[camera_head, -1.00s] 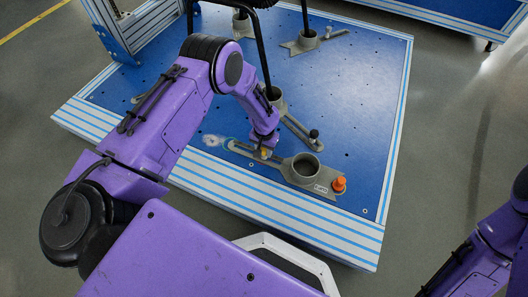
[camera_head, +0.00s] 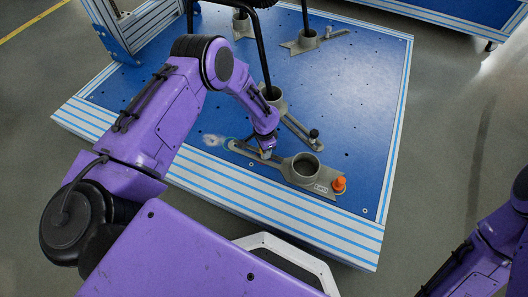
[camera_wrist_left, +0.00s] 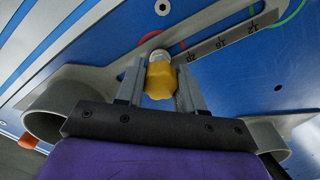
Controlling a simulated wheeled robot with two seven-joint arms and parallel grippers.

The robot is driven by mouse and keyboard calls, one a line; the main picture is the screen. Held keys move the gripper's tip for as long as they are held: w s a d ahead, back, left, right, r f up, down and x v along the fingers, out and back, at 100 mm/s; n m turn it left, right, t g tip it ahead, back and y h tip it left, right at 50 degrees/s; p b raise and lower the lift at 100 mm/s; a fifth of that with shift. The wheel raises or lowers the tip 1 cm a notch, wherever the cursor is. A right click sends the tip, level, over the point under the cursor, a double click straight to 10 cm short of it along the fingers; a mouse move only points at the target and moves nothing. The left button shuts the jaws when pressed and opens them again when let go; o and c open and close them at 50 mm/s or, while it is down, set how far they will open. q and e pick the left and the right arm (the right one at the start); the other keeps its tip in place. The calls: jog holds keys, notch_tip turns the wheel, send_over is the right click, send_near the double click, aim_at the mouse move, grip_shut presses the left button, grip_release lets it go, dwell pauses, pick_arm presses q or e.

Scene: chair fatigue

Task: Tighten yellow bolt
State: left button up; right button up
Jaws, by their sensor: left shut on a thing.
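The yellow bolt (camera_wrist_left: 161,80) is a lobed knob on a pale metal collar in the left wrist view. It sits at the slotted grey arm of a fixture bracket. My left gripper (camera_wrist_left: 160,88) has one finger on each side of the knob and is shut on it. In the head view my left gripper (camera_head: 266,150) points down at the bracket (camera_head: 318,180), left of its round cup, and mostly hides the knob. My right arm (camera_head: 490,250) shows at the right edge; its gripper is out of the picture.
An orange knob (camera_head: 339,184) stands at the bracket's right end. A black knob (camera_head: 314,134) is on another bracket behind. A black frame leg (camera_head: 263,50) rises close behind my left wrist. The right part of the blue platform (camera_head: 360,110) is clear.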

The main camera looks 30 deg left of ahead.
pick_arm(q)
jog(key=o, duration=1)
jog(key=shift+o, duration=0.2)
jog(key=n+p, duration=0.1)
jog(key=n, duration=0.1)
jog(key=shift+r+n, duration=0.1)
jog(key=shift+n, duration=0.9)
jog(key=n, duration=0.2)
jog(key=shift+n, duration=1.1)
jog(key=n, duration=0.2)
jog(key=shift+n+p, duration=0.3)
jog(key=shift+p, duration=0.05)
jog(key=shift+n, duration=0.7)
